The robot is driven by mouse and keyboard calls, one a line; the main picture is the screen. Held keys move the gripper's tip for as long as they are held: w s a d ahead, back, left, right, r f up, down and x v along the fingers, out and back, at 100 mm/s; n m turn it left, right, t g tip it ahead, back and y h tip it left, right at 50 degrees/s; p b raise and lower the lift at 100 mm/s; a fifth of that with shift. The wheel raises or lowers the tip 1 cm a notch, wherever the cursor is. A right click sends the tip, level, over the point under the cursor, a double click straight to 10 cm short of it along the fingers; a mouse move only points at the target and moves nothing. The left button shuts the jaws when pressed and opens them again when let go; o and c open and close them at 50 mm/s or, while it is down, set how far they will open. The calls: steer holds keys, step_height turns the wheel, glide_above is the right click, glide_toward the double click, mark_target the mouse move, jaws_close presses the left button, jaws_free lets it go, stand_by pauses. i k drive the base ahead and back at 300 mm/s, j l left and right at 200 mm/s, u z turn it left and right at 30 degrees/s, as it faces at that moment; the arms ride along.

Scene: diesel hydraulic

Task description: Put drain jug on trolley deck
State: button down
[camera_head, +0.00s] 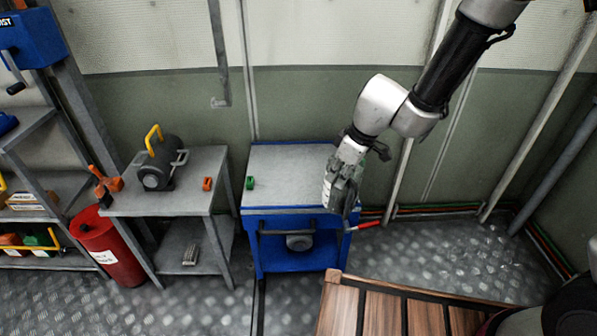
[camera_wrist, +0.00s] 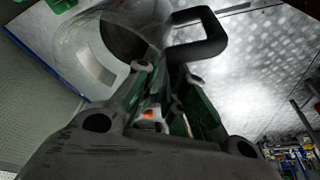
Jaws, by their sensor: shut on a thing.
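The drain jug (camera_wrist: 88,45) is a clear, see-through vessel with a dark round part and a black loop handle (camera_wrist: 207,38) in the wrist view. My gripper (camera_wrist: 163,75) is shut on the jug, at its handle side. In the head view my gripper (camera_head: 346,190) is at the right front of the trolley deck (camera_head: 285,165). The jug (camera_head: 328,190) shows there as a pale, marked piece left of my gripper, partly hidden by it. It overlaps the deck's right front edge in the picture. I cannot tell whether it touches the deck.
A small green item (camera_head: 250,183) sits at the deck's left edge. A red-tipped bar (camera_head: 366,225) sticks out at the trolley's right. A grey table (camera_head: 180,190) with a dark machine (camera_head: 162,165) stands to the left. A wooden-topped surface (camera_head: 385,310) is in front. Most of the deck is clear.

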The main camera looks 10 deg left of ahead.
mark_target(311, 174)
steer(key=i+j, duration=0.75)
steer(key=j, duration=0.2)
